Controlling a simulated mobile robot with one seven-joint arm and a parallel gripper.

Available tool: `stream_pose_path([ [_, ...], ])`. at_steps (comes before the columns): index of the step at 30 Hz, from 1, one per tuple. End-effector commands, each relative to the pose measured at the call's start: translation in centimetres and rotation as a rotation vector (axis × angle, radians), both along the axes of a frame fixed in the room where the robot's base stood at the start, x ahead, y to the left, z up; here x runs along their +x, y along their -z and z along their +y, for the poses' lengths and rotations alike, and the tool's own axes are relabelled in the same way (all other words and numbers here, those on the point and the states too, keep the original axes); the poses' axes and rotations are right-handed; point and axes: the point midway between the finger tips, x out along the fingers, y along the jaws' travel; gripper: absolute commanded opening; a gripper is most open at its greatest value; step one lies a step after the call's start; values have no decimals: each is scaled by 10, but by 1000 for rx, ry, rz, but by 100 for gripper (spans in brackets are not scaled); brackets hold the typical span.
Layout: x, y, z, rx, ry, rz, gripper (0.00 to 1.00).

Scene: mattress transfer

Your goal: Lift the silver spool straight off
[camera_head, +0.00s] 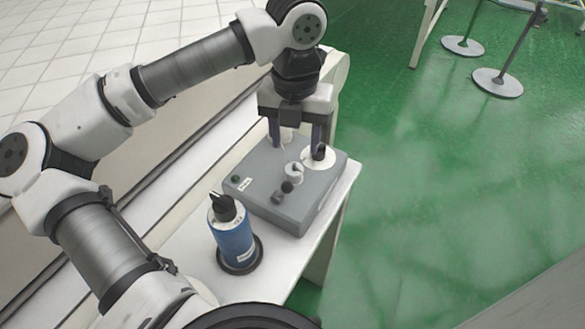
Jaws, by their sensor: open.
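My gripper (296,138) points down over the grey box-shaped device (262,184) on the white table. Its two dark fingers are apart, one on each side of a small pale upright piece (287,135) that shows partly between them. I cannot tell whether the fingers touch anything. A small silver-white cylinder (294,173) stands on the device's top, in front of the gripper. A pale round disc (318,162) lies by the right finger, with a dark part above it. Which of these pieces is the silver spool is too small to tell.
A blue bottle (234,242) with a black top stands on a dark round base at the table's front. A dark knob (287,187) sits on the device. The white table (190,240) ends at the right, above open green floor. Stands with round bases (497,84) are far right.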

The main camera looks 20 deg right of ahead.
Motion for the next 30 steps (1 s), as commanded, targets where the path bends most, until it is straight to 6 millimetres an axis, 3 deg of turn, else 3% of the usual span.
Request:
stream_pose_path([
  [3,0,18,0,1,-1,3,53],
  [11,1,35,0,0,-1,1,53],
  [21,4,77,-2,-1,-2,2,53],
  [30,4,82,-2,0,-1,-1,50],
])
